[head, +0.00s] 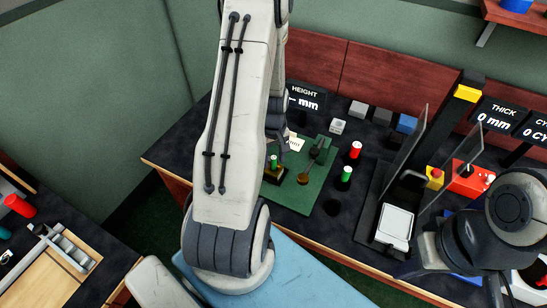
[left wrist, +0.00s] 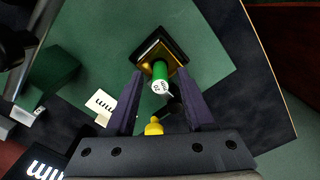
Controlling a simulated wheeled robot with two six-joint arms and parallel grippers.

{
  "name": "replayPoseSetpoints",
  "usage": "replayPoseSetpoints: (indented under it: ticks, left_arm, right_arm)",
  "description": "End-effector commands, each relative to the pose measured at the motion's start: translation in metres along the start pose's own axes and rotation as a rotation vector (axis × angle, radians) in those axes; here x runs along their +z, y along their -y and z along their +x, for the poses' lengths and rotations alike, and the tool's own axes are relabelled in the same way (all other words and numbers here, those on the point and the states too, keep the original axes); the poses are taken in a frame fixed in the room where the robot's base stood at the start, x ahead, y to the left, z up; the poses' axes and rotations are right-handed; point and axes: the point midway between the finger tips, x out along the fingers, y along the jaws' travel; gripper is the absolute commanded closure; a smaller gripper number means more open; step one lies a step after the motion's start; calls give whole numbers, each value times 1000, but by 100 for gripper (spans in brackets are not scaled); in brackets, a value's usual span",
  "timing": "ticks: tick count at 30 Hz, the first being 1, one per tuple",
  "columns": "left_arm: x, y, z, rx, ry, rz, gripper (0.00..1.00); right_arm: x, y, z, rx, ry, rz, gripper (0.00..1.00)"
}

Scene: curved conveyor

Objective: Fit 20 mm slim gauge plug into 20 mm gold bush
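The green plug (left wrist: 160,76), with a white end marked 20, stands in or at the gold bush (left wrist: 147,68) in its dark block. How deep it sits is unclear. In the head view the green plug (head: 274,162) is upright over the gold bush (head: 269,176) on the green mat. My left gripper (left wrist: 161,73) is open in the left wrist view, its dark fingers on either side of the plug with gaps visible. In the head view this gripper is mostly hidden behind my left arm. My right arm's dark end (head: 425,265) is at the lower right; its fingers are unclear.
On the green mat (head: 318,185) stands a dark gauge (head: 316,152). A second green plug (head: 346,174) and a red plug (head: 355,150) stand to its right. A white-topped scale (head: 395,224) and red button box (head: 468,180) are further right. A yellow knob (left wrist: 153,126) shows between the finger bases.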

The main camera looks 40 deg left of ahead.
Motion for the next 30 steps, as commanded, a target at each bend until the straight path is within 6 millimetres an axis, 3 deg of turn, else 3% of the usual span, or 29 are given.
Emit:
replayPoseSetpoints:
  ticks: [8, 21, 30]
  left_arm:
    - [-1, -1, -18, 3, -4, 0, 46]
    - [-1, -1, -106, 3, -4, 0, 46]
    - [0, 0, -124, 0, 0, 0, 46]
  right_arm:
    - [0, 0, -1, 0, 0, 0, 100]
    - [0, 0, 2, 0, 0, 0, 100]
    - [0, 0, 2, 0, 0, 0, 100]
